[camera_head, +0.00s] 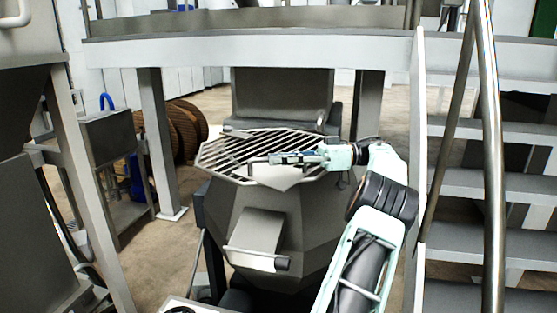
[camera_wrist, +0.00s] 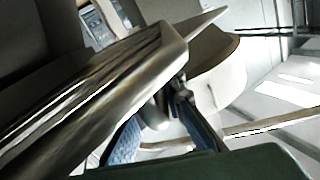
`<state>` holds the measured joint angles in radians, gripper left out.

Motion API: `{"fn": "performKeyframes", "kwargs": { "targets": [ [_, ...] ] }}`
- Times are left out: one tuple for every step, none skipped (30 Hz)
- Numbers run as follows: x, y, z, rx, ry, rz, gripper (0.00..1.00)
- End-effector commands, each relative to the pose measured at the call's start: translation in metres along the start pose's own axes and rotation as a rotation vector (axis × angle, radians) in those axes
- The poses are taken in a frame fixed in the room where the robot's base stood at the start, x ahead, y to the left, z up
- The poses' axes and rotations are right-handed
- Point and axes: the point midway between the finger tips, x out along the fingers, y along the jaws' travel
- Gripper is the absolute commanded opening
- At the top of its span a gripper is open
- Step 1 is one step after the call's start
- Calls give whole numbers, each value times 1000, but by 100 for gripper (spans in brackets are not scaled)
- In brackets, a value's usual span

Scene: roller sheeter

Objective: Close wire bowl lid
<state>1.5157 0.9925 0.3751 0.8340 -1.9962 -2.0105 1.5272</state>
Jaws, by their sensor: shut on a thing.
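The wire bowl lid (camera_head: 222,151) is a many-sided grate of parallel metal bars in a pale frame. It lies over the top of the grey faceted bowl (camera_head: 310,215) in the head view; whether its edge rests fully on the rim I cannot tell. In the wrist view the lid's metal bars (camera_wrist: 90,85) slant across the left. My gripper (camera_wrist: 163,127) is shut there on a metal part of the lid, largely hidden by the fingers.
A chute with a roller-like bar (camera_head: 255,258) sticks out of the bowl's front. Metal stairs with a handrail (camera_head: 490,150) stand close on the right. A platform beam (camera_head: 250,50) runs behind the bowl. A steel machine frame (camera_head: 85,180) stands at the left.

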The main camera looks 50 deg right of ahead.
Motion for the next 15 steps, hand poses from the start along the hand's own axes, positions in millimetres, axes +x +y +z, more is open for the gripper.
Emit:
{"fn": "performKeyframes", "kwargs": {
  "targets": [
    [0, 0, -1, -2, 1, 0, 0],
    [0, 0, -1, -2, 1, 0, 0],
    [0, 0, -1, -2, 1, 0, 0],
    [0, 0, -1, -2, 1, 0, 11],
    [0, 0, -1, -2, 1, 0, 14],
    [0, 0, -1, -2, 1, 0, 18],
    [0, 0, -1, -2, 1, 1, 22],
    [0, 0, -1, -2, 1, 0, 25],
    [0, 0, -1, -2, 1, 0, 27],
    [0, 0, -1, -1, 1, 0, 27],
    [0, 0, -1, -1, 0, 0, 27],
    [0, 0, -1, -1, 0, 0, 27],
    [0, 0, 0, -1, 0, 0, 27],
    [0, 0, 0, -1, 0, 0, 27],
    [0, 0, 0, -1, 0, 0, 27]
  ]
}}
